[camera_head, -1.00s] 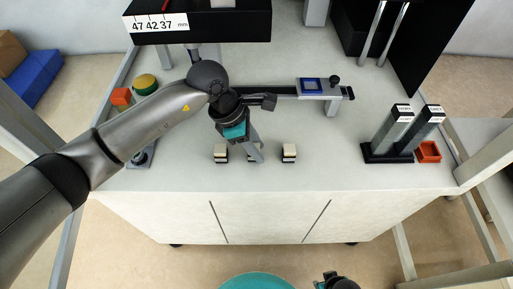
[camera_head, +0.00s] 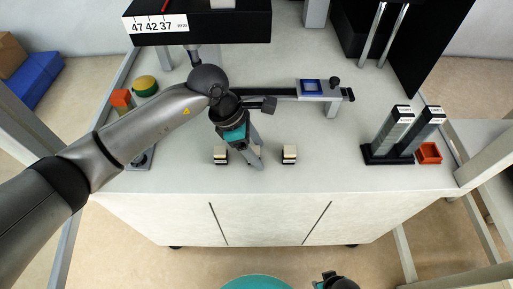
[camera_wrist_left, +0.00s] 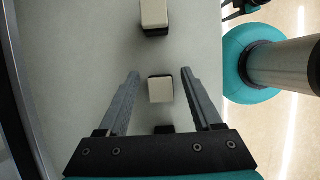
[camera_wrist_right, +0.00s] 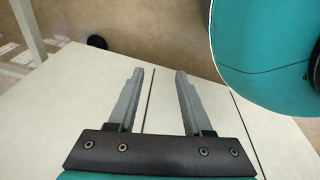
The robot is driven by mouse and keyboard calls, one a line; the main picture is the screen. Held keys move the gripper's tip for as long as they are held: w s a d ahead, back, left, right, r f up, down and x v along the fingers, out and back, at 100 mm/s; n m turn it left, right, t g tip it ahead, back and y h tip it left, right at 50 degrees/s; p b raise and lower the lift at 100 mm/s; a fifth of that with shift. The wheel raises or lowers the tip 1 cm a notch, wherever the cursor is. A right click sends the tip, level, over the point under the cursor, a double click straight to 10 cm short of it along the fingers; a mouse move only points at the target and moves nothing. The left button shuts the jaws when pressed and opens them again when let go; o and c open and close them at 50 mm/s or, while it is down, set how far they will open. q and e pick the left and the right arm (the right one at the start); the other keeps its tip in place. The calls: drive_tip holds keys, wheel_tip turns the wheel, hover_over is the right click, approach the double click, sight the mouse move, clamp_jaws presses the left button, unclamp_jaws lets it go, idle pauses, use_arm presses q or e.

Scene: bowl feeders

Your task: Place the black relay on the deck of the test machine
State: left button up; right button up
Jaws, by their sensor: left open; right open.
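Three small blocks with cream tops and dark lower parts stand in a row near the front of the white worktop: a left block (camera_head: 220,155), a middle block mostly behind my gripper, and a right block (camera_head: 289,154). None shows as plainly all black. My left gripper (camera_head: 252,165) is open and points down at the middle block. In the left wrist view the middle block (camera_wrist_left: 160,90) appears between the open fingers (camera_wrist_left: 159,73), with no visible grip. My right gripper (camera_wrist_right: 156,72) is open and empty, away from the blocks. Which surface is the test machine's deck I cannot tell.
A rail fixture with a blue square (camera_head: 311,87) lies behind the blocks. Two dark slotted towers (camera_head: 392,135) and a red tray (camera_head: 429,152) stand right. Bare worktop lies between.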

use_arm(q)
drive_tip(key=shift+r, duration=0.1)
drive_tip(key=shift+r, duration=0.1)
drive_tip(key=p+v, duration=0.2)
drive_tip(key=v, duration=0.5)
drive_tip(key=shift+r, duration=0.15)
use_arm(e)
drive_tip(key=s+d, duration=0.1)
drive_tip(key=s, duration=0.1)
drive_tip(key=s+d+f, duration=0.1)
drive_tip(key=s+d, duration=0.1)
drive_tip(key=shift+s, duration=0.1)
use_arm(q)
drive_tip(key=shift+a, duration=0.15)
